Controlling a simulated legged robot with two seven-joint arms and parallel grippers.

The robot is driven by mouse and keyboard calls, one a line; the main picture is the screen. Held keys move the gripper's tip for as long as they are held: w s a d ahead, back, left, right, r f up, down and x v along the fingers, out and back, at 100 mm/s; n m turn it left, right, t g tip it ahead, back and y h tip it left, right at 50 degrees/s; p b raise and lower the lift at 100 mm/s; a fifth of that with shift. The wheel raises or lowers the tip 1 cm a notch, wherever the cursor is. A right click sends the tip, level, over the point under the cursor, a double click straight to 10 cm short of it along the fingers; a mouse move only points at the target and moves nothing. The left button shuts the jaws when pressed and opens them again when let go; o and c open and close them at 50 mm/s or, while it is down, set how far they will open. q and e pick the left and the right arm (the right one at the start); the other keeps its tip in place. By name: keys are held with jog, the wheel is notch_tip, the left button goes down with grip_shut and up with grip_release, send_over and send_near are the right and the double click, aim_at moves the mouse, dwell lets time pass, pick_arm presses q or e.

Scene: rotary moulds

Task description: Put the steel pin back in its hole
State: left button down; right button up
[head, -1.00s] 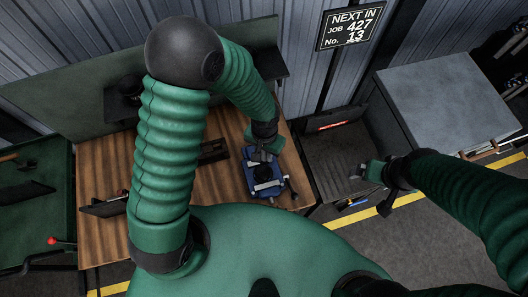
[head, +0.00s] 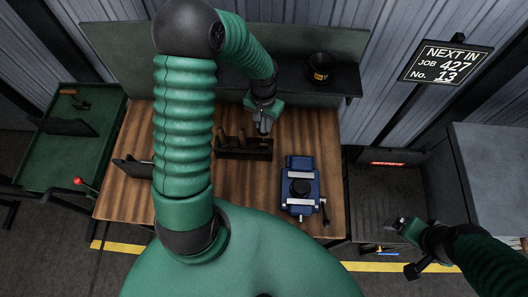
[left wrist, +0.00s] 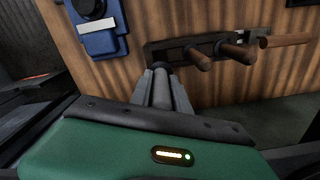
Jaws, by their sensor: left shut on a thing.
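My left gripper (head: 263,127) is at the right end of a dark rack (head: 230,152) on the wooden bench. In the left wrist view its fingers (left wrist: 162,90) are shut on a grey round bar, which looks like the steel pin (left wrist: 161,92). The rack (left wrist: 160,53) is just beyond the fingertips and holds wooden-handled tools (left wrist: 238,53). The pin's far end meets the rack's edge in the picture; I cannot tell whether it is in a hole. My right gripper (head: 397,226) is off the bench at the right, its jaws too small to judge.
A blue vise (head: 300,203) with a round black piece (head: 300,187) stands on the bench right of the rack. A black pot (head: 320,67) sits on the back shelf. A green trolley (head: 75,155) is at left, a grey cabinet (head: 490,165) at right.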

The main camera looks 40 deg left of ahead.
pick_arm(q)
notch_tip(320, 180, down, 9)
jog(key=p, duration=0.2)
jog(key=shift+d+f+p, duration=0.15)
jog(key=shift+f+p, duration=0.05)
jog(key=shift+p, duration=0.1)
jog(key=shift+s+a+f+b, duration=0.1)
jog(key=shift+a+f+b, duration=0.1)
jog(key=shift+f+b, duration=0.2)
jog(key=c, duration=1.5)
grip_release()
jog(key=shift+c, duration=0.2)
jog(key=o, duration=0.3)
jog(key=shift+d, duration=0.1)
